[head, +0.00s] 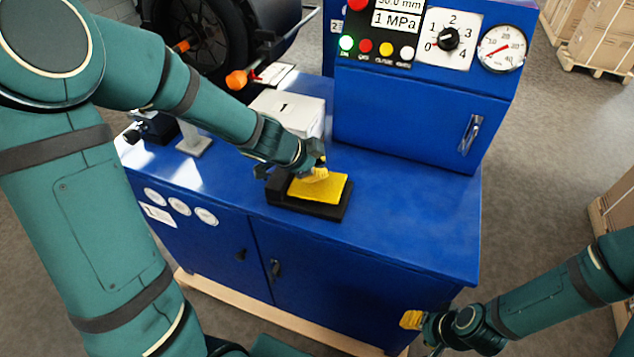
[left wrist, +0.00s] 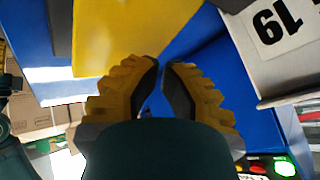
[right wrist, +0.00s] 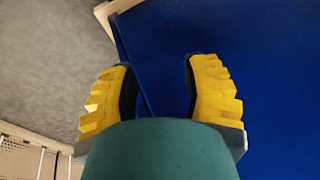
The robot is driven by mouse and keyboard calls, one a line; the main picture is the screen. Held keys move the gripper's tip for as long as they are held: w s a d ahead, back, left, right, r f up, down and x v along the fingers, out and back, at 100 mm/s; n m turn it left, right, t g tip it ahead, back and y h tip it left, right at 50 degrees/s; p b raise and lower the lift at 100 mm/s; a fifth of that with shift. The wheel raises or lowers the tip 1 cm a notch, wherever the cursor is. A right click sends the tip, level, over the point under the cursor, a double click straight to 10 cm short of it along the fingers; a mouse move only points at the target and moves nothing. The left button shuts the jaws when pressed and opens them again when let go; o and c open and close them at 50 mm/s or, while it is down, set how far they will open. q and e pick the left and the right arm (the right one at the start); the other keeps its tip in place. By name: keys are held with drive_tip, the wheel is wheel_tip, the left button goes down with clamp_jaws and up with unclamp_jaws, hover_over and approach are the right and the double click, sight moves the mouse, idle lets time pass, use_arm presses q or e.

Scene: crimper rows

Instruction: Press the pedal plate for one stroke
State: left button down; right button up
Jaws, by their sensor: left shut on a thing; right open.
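The yellow pedal plate (head: 320,189) sits on a black pedal base (head: 297,203) on the blue bench top. My left gripper (head: 318,174) is at the plate's back edge, with its fingers drawn close together. In the left wrist view the plate (left wrist: 120,40) fills the upper left, and its edge reaches the fingertips (left wrist: 163,66). They are shut on it there, though the exact contact is hard to see. My right gripper (head: 408,320) is low in front of the bench. It is open and empty in the right wrist view (right wrist: 158,66).
The blue bench (head: 400,225) carries a control cabinet (head: 415,115) with lit buttons, a dial and a gauge. A white box (head: 287,113) stands just behind the pedal. Cardboard boxes (head: 605,45) stand on a pallet at the back right. The bench top right of the pedal is clear.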

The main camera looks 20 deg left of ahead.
use_arm(q)
drive_tip(key=shift+f, duration=0.15)
idle(0.7)
drive_tip(key=shift+f+b, duration=0.3)
drive_tip(key=shift+d+f+b, duration=0.1)
drive_tip(key=shift+f+b, duration=0.7)
drive_tip(key=shift+f, duration=0.05)
idle(1.0)
idle(0.3)
drive_tip(key=shift+r+p, duration=1.25)
drive_tip(key=shift+p, duration=0.2)
drive_tip(key=shift+r, duration=0.1)
drive_tip(key=r+p, duration=0.1)
drive_tip(key=p, duration=0.1)
drive_tip(key=r+p, duration=0.1)
drive_tip(key=r, duration=0.1)
drive_tip(key=r+p, duration=0.2)
drive_tip(key=shift+a+p, duration=0.35)
drive_tip(key=shift+a, duration=0.05)
drive_tip(key=shift+f, duration=0.1)
